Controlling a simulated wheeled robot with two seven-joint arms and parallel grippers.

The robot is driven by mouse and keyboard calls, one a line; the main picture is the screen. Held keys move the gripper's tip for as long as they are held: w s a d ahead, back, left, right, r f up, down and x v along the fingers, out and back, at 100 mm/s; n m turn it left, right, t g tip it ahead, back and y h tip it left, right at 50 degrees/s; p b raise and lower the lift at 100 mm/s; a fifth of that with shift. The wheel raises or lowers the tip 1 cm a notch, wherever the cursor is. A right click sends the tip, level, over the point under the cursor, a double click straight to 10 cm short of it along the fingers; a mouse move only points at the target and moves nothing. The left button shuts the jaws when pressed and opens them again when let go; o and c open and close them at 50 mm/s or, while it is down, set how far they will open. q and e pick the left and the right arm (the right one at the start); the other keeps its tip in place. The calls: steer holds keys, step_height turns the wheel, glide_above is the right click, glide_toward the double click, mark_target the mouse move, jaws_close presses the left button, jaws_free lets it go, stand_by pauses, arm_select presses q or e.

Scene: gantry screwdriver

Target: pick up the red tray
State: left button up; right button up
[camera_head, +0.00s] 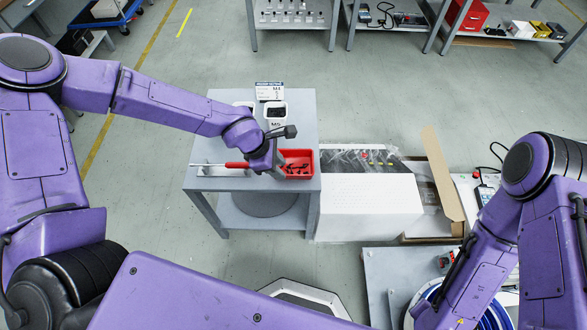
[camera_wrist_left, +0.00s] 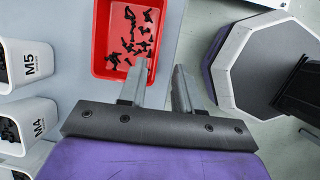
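The red tray (camera_head: 300,176) sits on the small grey table, near its front right corner. It holds several dark screws, seen clearly in the left wrist view, where the tray (camera_wrist_left: 104,42) is at the top. My left gripper (camera_head: 277,167) is at the tray's left side in the head view. In the left wrist view its two fingers (camera_wrist_left: 165,70) are apart with nothing held between them. One fingertip overlaps the tray's near right corner and the other is outside the tray. I cannot tell whether they touch it. My right gripper is not in view.
A red-handled screwdriver (camera_head: 238,165) lies left of my gripper on the grey table (camera_head: 225,183). White screw bins (camera_head: 276,110) stand behind. A white box (camera_head: 368,205) with clear wrap is right of the table. Open floor lies behind.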

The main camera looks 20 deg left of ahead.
mark_target(293, 165)
arm_select(q)
steer(key=x, duration=0.2)
steer(key=b+x, duration=0.1)
steer(key=x, duration=0.3)
steer(key=shift+w+d+f, duration=0.15)
steer(key=shift+w+f, duration=0.05)
steer(key=shift+w, duration=0.25)
steer(key=shift+r, duration=0.1)
steer(key=shift+c, duration=0.3)
jaws_close()
